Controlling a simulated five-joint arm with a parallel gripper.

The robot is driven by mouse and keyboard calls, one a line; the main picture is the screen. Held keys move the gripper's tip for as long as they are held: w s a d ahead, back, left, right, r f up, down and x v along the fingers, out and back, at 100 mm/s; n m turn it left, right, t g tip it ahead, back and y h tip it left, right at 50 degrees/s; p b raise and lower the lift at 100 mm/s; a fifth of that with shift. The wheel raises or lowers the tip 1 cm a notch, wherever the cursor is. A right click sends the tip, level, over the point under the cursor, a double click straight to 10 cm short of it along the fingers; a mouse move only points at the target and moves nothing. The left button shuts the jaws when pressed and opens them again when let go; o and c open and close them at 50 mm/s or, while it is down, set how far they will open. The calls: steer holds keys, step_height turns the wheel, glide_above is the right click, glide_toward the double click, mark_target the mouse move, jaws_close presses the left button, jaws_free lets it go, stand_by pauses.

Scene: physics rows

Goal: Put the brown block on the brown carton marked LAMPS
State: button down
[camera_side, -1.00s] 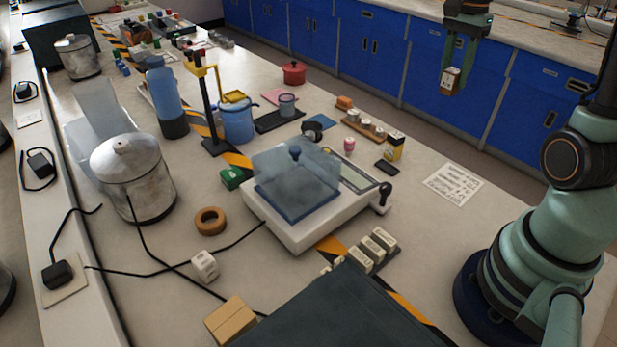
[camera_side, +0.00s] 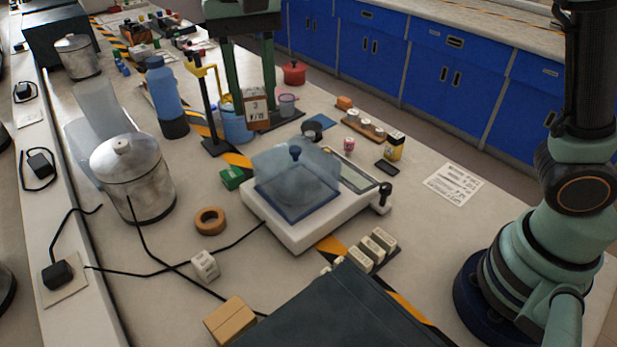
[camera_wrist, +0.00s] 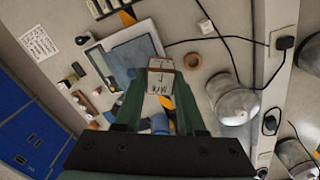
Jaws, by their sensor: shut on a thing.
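The brown block (camera_side: 256,110) has a white label with dark marks on the side facing the stand camera. My gripper (camera_side: 252,96) is shut on it and holds it in the air behind the balance. In the wrist view the block (camera_wrist: 161,84) sits between the fingertips of my gripper (camera_wrist: 162,92). A brown carton (camera_side: 230,321) lies at the near edge of the side view, well to the front left of my gripper. I cannot read any LAMPS mark on it, and I cannot find it in the wrist view.
A white balance (camera_side: 298,236) with a clear cover (camera_side: 296,180) stands between my gripper and the carton. A metal pot (camera_side: 132,180), tape roll (camera_side: 210,221), white cube (camera_side: 205,265) and dark case (camera_side: 340,315) are around. A yellow-topped stand (camera_side: 212,125) is close left of the block.

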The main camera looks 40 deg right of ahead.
steer(key=s+a+r+n, duration=0.2)
steer(key=s+a+n, duration=0.3)
steer(key=s+a, duration=0.85)
glide_above(228, 316)
step_height(228, 316, down, 20)
steer(key=shift+r, duration=0.2)
steer(key=shift+f, duration=0.1)
steer(key=c, duration=0.5)
jaws_free()
